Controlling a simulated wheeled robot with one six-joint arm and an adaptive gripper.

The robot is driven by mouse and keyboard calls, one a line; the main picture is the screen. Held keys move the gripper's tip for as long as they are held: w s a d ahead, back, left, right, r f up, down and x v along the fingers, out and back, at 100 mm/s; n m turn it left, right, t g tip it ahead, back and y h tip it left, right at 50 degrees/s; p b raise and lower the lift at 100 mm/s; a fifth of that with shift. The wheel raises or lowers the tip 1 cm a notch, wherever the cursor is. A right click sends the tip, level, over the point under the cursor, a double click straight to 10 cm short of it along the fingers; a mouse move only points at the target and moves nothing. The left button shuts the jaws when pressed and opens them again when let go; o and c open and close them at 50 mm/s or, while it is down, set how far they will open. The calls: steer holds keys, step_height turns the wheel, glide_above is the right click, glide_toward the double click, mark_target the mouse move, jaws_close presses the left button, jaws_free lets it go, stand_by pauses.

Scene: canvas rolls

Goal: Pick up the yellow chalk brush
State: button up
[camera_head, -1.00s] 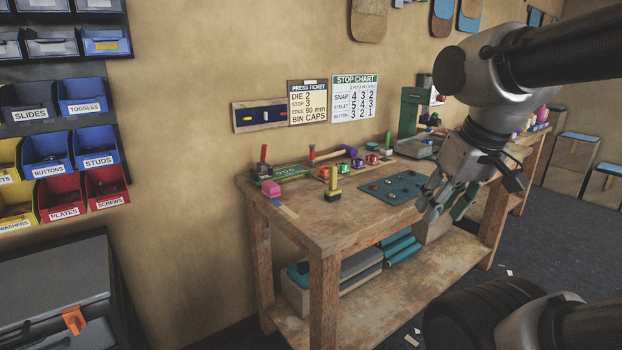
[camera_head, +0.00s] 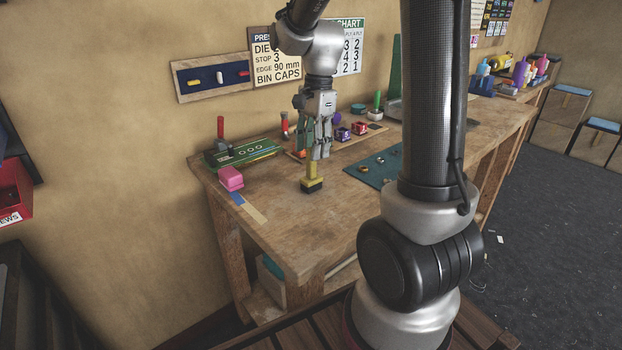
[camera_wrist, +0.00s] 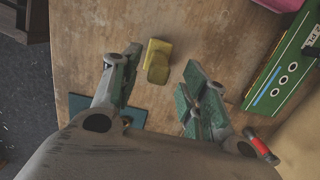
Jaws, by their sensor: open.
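The yellow chalk brush (camera_head: 312,174) stands upright on the wooden workbench (camera_head: 283,222), with a yellow handle and a dark base. In the wrist view the yellow brush (camera_wrist: 158,61) lies beyond my fingertips, roughly centred between them. My gripper (camera_head: 316,152) hangs above and just behind the brush in the head view, pointing down. In the wrist view my gripper (camera_wrist: 160,86) has its two green-padded fingers wide apart with nothing held between them. Whether a finger touches the brush is unclear.
A pink block (camera_head: 231,178) and a green plate with rings (camera_head: 242,151) are left of the brush. A blue-green mat (camera_head: 372,170) with small rings is to its right. Small coloured pieces (camera_head: 359,128) stand behind. The bench front is mostly clear.

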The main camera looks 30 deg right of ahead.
mark_target(309, 178)
steer(key=f, duration=0.6)
steer(key=shift+s+a, duration=0.2)
steer(key=shift+a, duration=0.2)
steer(key=shift+r, duration=0.1)
jaws_close()
